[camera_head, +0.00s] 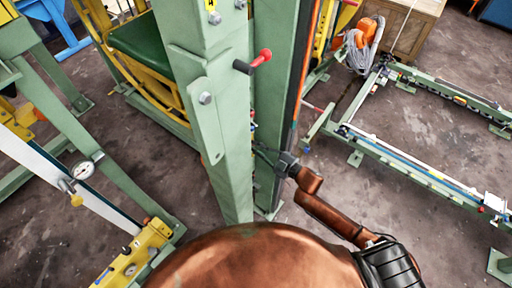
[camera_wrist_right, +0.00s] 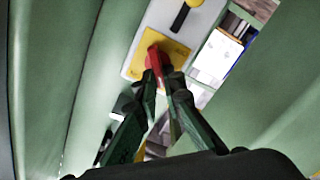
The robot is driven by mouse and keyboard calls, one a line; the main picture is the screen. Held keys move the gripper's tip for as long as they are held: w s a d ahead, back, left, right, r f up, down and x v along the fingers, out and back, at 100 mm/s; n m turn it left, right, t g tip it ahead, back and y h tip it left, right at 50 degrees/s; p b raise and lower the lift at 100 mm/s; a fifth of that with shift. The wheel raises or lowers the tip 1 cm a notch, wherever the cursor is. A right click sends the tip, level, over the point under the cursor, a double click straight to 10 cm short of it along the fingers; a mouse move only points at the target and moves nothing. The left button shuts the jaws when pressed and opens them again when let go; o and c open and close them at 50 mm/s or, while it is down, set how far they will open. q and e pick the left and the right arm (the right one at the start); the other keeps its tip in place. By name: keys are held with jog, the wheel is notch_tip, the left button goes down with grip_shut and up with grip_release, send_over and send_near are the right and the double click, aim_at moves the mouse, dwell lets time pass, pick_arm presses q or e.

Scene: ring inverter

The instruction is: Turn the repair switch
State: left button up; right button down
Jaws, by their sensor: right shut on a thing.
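The red repair switch (camera_wrist_right: 153,60) sits on a yellow plate (camera_wrist_right: 178,55) on a pale box in the right wrist view. The fingers of my right gripper (camera_wrist_right: 161,82) are closed around the red handle. In the head view my right arm reaches in from the bottom right to the green post, and the gripper (camera_head: 264,152) is partly hidden by the post. The switch itself cannot be made out there. My left gripper is not in view.
Green posts (camera_head: 215,110) stand close around my right gripper. A red-tipped black handle (camera_head: 252,62) sticks out of the near post. A black lever (camera_wrist_right: 181,16) is above the switch. A green frame (camera_head: 420,165) lies to the right, with bare floor around it.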

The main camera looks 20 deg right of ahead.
jog(key=n+b, duration=0.1)
jog(key=n, duration=0.2)
jog(key=n+b, duration=0.1)
jog(key=n, duration=0.2)
jog(key=f+n+b, duration=0.1)
jog(key=n+b, duration=0.1)
jog(key=n, duration=0.1)
jog(key=shift+s+a, duration=0.2)
jog(key=shift+n, duration=0.4)
jog(key=c, duration=2)
grip_release()
jog(key=shift+c, duration=0.2)
jog(key=v, duration=1.2)
jog(key=shift+d, duration=0.1)
